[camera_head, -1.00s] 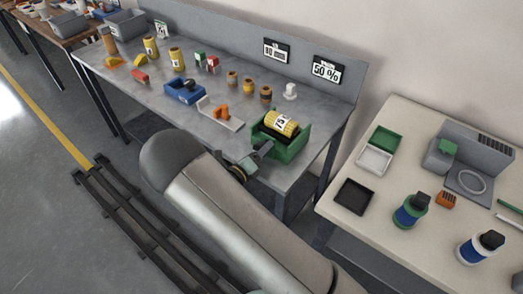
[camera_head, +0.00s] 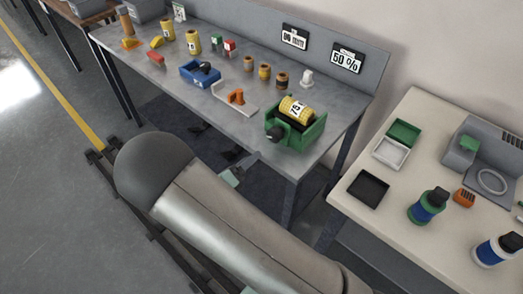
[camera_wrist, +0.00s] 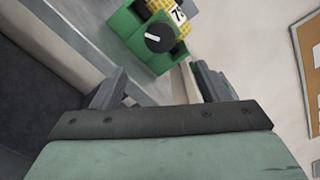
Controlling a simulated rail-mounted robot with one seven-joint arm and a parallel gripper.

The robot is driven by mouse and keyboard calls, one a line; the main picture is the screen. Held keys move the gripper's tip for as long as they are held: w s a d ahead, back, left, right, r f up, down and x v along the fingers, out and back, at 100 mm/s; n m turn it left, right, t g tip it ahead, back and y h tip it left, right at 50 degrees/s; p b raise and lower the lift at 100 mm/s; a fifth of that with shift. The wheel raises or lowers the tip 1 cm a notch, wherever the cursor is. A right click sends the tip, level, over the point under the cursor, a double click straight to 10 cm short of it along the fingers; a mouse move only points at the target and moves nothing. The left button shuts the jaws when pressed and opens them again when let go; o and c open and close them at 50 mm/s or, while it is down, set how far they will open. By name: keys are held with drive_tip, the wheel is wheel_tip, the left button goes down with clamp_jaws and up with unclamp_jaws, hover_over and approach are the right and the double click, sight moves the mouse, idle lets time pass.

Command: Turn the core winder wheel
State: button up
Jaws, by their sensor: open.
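The core winder is a green open box (camera_head: 297,143) at the right end of the grey bench. It holds a yellow roll labelled 75 (camera_head: 298,110). Its wheel (camera_head: 276,134), a dark disc, is on the box's near face. In the wrist view the wheel (camera_wrist: 159,37) shows as a black disc with a pale handle bar. My gripper (camera_wrist: 160,88) is open and empty, its two fingers apart below the wheel in that view, not touching it. In the head view my arm hides much of the gripper, which is in front of the bench edge.
An orange clamp on a light plate (camera_head: 236,97) and a blue tray (camera_head: 201,74) are left of the winder. Small spools (camera_head: 265,73) stand behind. A cream table (camera_head: 400,150) with trays and bottles is to the right. A cork board (camera_wrist: 306,62) is on the wall.

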drive_tip(key=shift+v, duration=2.3)
drive_tip(key=s+d+r+m+g, duration=0.2)
drive_tip(key=d+r+m+g, duration=0.2)
drive_tip(key=d+m+g, duration=0.45)
drive_tip(key=s+d+r+m+g, duration=0.25)
drive_tip(key=d+m+g, duration=0.25)
drive_tip(key=d+m, duration=0.6)
drive_tip(key=s+d+r+m+y, duration=0.3)
drive_tip(key=s+m+y, duration=0.2)
drive_tip(key=m, duration=0.5)
drive_tip(key=s+d+r+m+y, duration=0.3)
drive_tip(key=s+m+y, duration=0.2)
drive_tip(key=m, duration=0.5)
drive_tip(key=shift+s+r+y, duration=0.2)
drive_tip(key=shift+s+y, duration=0.05)
drive_tip(key=shift+y, duration=0.15)
drive_tip(key=shift+d+g+b, duration=0.15)
drive_tip(key=shift+g+b, duration=0.1)
drive_tip(key=shift+b, duration=0.05)
